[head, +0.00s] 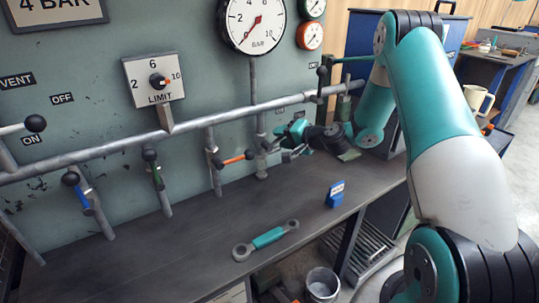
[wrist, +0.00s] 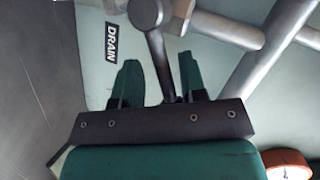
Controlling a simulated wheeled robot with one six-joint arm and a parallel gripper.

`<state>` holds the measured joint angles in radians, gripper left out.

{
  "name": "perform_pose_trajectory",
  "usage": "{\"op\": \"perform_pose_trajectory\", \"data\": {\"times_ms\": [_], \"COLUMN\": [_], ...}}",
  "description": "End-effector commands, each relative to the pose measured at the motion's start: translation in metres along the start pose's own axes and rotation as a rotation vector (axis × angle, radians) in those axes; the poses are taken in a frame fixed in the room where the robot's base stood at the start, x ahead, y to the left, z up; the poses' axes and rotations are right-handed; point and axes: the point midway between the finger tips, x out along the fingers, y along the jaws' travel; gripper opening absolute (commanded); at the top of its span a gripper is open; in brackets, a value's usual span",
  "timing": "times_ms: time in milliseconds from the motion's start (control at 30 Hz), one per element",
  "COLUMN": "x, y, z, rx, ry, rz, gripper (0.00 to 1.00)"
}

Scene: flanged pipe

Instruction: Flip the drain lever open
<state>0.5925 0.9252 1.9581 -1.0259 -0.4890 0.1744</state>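The drain lever is a dark grey arm (wrist: 158,55) with a rounded end at the top, beside the black DRAIN label (wrist: 111,42) in the wrist view. My gripper (wrist: 158,72) has two green fingers, spread apart. The lever runs down between them towards the dark palm, and gaps show on both sides of it. In the head view my gripper (head: 292,138) is at the pipework right of the gauge's vertical pipe. It partly hides the drain valve there, and the lever's outline is too small to make out clearly.
Several other levers line the pipe (head: 120,145) to the left, including an orange-handled one (head: 235,159) close to my gripper. A wrench (head: 265,240) and a small blue box (head: 336,194) lie on the bench. A bucket (head: 322,285) stands below. The bench front is mostly clear.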

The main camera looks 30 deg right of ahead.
Motion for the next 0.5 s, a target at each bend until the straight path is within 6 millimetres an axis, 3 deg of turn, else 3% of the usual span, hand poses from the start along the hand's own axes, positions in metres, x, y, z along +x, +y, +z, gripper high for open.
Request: {"op": "perform_pose_trajectory", "data": {"times_ms": [233, 500], "x": [0.006, -0.050], "y": [0.026, 0.027], "z": [0.002, -0.003], "rx": [0.326, 0.321], "ry": [-0.067, -0.061], "rz": [-0.132, -0.130], "gripper": [0.38, 0.38]}}
